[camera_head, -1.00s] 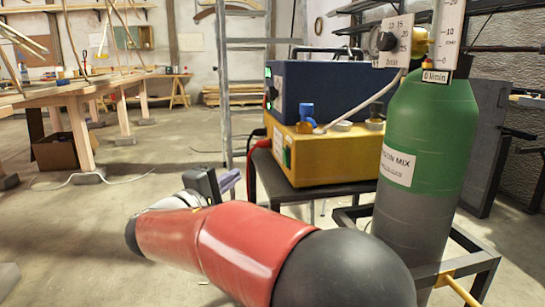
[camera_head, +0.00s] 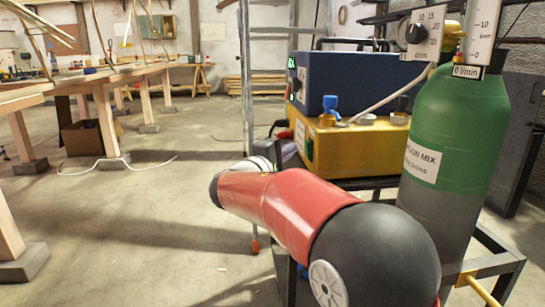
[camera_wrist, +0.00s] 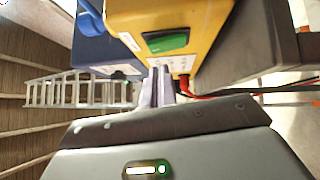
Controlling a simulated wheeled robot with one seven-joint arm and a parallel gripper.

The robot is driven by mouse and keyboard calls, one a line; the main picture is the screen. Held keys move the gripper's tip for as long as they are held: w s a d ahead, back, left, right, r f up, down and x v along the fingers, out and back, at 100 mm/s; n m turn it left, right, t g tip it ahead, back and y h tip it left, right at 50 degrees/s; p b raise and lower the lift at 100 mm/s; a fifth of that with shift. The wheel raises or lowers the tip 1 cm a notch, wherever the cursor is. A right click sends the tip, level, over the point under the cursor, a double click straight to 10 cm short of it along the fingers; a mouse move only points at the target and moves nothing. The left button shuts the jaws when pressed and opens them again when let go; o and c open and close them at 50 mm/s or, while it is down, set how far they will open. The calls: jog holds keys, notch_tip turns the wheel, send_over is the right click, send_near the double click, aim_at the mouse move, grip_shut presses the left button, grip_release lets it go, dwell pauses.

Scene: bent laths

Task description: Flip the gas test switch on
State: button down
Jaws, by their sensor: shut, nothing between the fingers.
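A green rocker switch (camera_wrist: 165,42) sits on the front face of the yellow unit (camera_wrist: 205,18) in the wrist view. Its lettering is too small to read, and I cannot tell which way it is tipped. In the head view the yellow unit (camera_head: 365,150) stands under a blue box. My gripper (camera_wrist: 160,75) is shut and empty, its pale fingertips pointing at the yellow face just below the switch in the wrist picture. I cannot tell whether they touch it. In the head view my gripper (camera_head: 290,152) is partly hidden by my red arm.
A red cable plug (camera_wrist: 184,85) is right beside the fingertips. The blue box (camera_head: 360,82) sits on the yellow unit. A green gas cylinder (camera_head: 455,135) stands on the right. A ladder (camera_head: 270,60) stands behind, and a wooden workbench (camera_head: 85,80) is at left.

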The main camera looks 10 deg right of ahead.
aim_at(308, 149)
jog(key=shift+d+r, duration=0.1)
jog(key=shift+d, duration=0.85)
jog(key=shift+d+r+m, duration=0.1)
jog(key=shift+d+m, duration=0.15)
jog(key=shift+m, duration=0.05)
